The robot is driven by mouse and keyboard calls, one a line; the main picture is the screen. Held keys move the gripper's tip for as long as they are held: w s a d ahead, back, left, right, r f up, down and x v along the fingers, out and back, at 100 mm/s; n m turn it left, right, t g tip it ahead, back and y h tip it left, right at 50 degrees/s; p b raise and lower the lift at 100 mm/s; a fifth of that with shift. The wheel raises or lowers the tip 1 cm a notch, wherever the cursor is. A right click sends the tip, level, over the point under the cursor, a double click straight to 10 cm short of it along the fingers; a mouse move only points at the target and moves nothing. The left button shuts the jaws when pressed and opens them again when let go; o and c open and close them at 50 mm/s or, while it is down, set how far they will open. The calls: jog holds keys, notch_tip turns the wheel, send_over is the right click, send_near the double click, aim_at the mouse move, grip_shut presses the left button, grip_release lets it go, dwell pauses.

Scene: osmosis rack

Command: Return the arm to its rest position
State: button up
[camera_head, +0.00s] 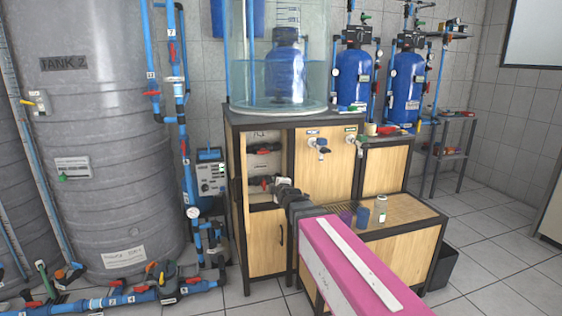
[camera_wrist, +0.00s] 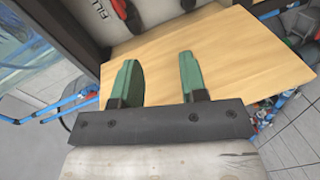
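My arm reaches out from the lower right in the head view. My gripper (camera_head: 268,183) is in front of the open upper compartment of the wooden cabinet (camera_head: 265,235). In the wrist view my gripper (camera_wrist: 160,80) shows two green fingers spread well apart, with nothing between them. Beyond the fingers is a plain wooden panel (camera_wrist: 210,50). A red-handled valve (camera_wrist: 125,12) shows past the panel's far edge. Whether the gripper touches the cabinet cannot be told.
A low wooden bench (camera_head: 415,212) carries a blue cup (camera_head: 363,217) and a glass jar (camera_head: 381,208), close to my arm. A large grey tank (camera_head: 95,130) with blue pipes stands at the left. Tiled floor (camera_head: 490,270) is clear at the right.

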jog(key=s+d+f+m+g+h, duration=0.1)
jog(key=s+d+f+m+g, duration=0.3)
jog(key=f, duration=0.4)
jog(key=s+d+f+m+g+h, duration=0.1)
jog(key=s+d+f+m+g, duration=0.25)
jog(key=d+f, duration=0.3)
jog(key=s+d+f+m+g+h, duration=0.1)
jog(key=s+d+f+m+g, duration=0.3)
jog(key=s+d+f+m, duration=0.1)
jog(key=s+d+f+m+g+h, duration=0.1)
jog(key=s+d+f+m+g, duration=0.2)
jog(key=s, duration=0.7)
notch_tip(320, 180, down, 3)
jog(key=d+m, duration=0.2)
jog(key=m, duration=0.1)
jog(key=shift+f+m+g, duration=0.2)
jog(key=shift+m+g, duration=0.15)
